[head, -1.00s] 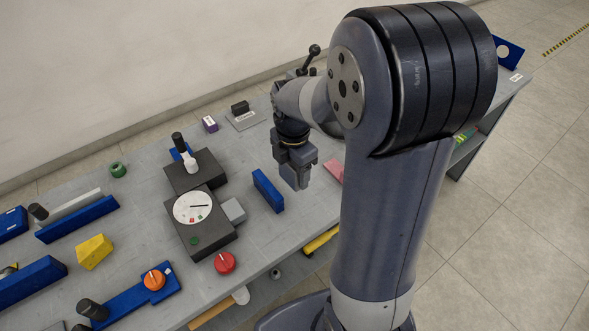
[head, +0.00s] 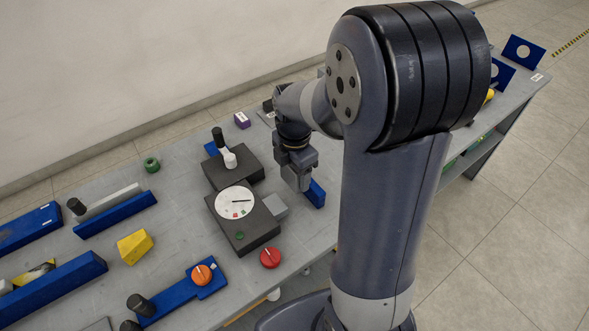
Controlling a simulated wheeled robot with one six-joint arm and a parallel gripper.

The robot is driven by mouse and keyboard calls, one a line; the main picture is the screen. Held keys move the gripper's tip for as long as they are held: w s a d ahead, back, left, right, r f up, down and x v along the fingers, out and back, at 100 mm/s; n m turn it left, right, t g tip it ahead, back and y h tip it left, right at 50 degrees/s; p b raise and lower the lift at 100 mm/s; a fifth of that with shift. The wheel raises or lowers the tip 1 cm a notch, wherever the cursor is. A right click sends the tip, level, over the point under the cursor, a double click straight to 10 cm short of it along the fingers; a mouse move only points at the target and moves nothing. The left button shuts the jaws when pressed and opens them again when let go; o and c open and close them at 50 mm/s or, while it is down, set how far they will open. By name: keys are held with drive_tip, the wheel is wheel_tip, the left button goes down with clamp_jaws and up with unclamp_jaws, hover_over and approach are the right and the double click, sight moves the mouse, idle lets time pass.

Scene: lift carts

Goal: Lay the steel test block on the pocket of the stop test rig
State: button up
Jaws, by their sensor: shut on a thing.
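My gripper (head: 297,180) points down over the bench, shut on a small grey thing that looks like the steel test block; the fingers hide most of it. What looks like the stop test rig is a dark box with a white dial (head: 236,202). A grey ledge (head: 274,207) juts from its right side and may be the pocket. My gripper is just right of and behind this ledge in the picture, apart from it. A blue block (head: 316,194) shows just beyond the gripper, partly hidden.
A red knob (head: 270,257) is in front. My arm hides the bench's right part.

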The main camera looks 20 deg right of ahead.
drive_tip(key=shift+f+b, duration=2.55)
drive_tip(key=shift+f, duration=1.05)
drive_tip(key=shift+f+b, duration=0.4)
drive_tip(key=shift+f, duration=0.2)
drive_tip(key=o, duration=1.5)
wheel_tip(320, 180, up, 11)
drive_tip(key=shift+f+p, duration=0.1)
drive_tip(key=shift+p, duration=0.45)
drive_tip(key=shift+f, duration=0.1)
